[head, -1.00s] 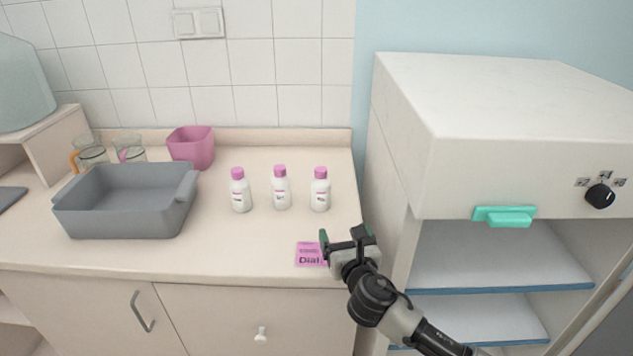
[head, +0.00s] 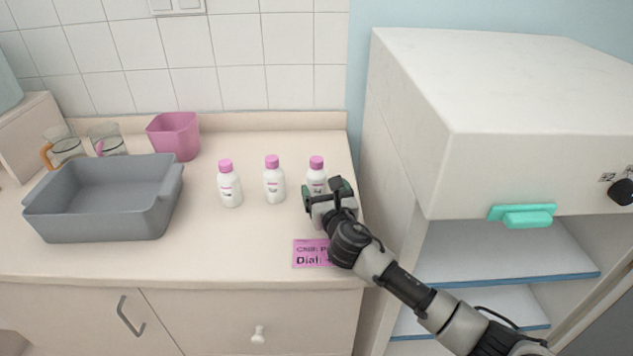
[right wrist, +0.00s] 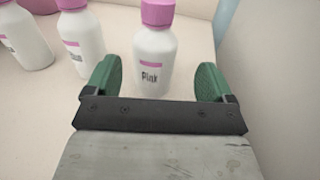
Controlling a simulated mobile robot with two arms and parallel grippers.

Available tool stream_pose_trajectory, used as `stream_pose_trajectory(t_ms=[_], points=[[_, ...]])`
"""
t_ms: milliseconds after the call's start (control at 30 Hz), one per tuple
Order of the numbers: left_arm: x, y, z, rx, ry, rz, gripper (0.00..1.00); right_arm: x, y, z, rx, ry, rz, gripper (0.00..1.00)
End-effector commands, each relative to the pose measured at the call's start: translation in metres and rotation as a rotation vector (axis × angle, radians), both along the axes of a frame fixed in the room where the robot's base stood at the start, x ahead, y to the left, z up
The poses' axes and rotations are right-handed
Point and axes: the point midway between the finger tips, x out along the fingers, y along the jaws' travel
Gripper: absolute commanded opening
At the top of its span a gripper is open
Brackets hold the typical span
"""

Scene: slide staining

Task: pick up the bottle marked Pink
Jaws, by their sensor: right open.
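The bottle marked Pink (right wrist: 154,50) is white with a pink cap and stands upright. In the head view it is the rightmost of three similar bottles (head: 317,172), its lower part hidden by my right gripper (head: 327,193). In the right wrist view, my right gripper (right wrist: 158,82) is open, with a green finger to each side of the bottle's lower part. The bottle stands in or just beyond the gap between the fingers, with space on both sides. My left gripper is not in view.
Two similar bottles, a middle one (head: 274,180) and a left one (head: 229,185), stand to the left. A pink note (head: 310,254) lies near the counter's front edge. A grey basin (head: 100,205) and a pink cup (head: 174,136) stand further left. A white cabinet (head: 395,150) rises at right.

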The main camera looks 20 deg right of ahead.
Motion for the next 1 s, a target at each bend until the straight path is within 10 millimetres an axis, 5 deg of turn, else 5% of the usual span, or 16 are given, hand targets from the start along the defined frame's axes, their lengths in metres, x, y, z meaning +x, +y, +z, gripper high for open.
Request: stream_pose_trajectory(t_ms=[400, 700, 1000], points=[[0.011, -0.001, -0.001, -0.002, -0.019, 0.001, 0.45, 0.047, 0.005, -0.003, 0.002, 0.0, 0.0, 0.84], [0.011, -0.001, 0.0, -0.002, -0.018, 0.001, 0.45, 0.05, 0.005, -0.003, 0.001, 0.0, 0.0, 0.84], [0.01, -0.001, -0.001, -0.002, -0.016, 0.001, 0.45, 0.05, 0.004, -0.003, 0.001, 0.0, 0.0, 0.38]])
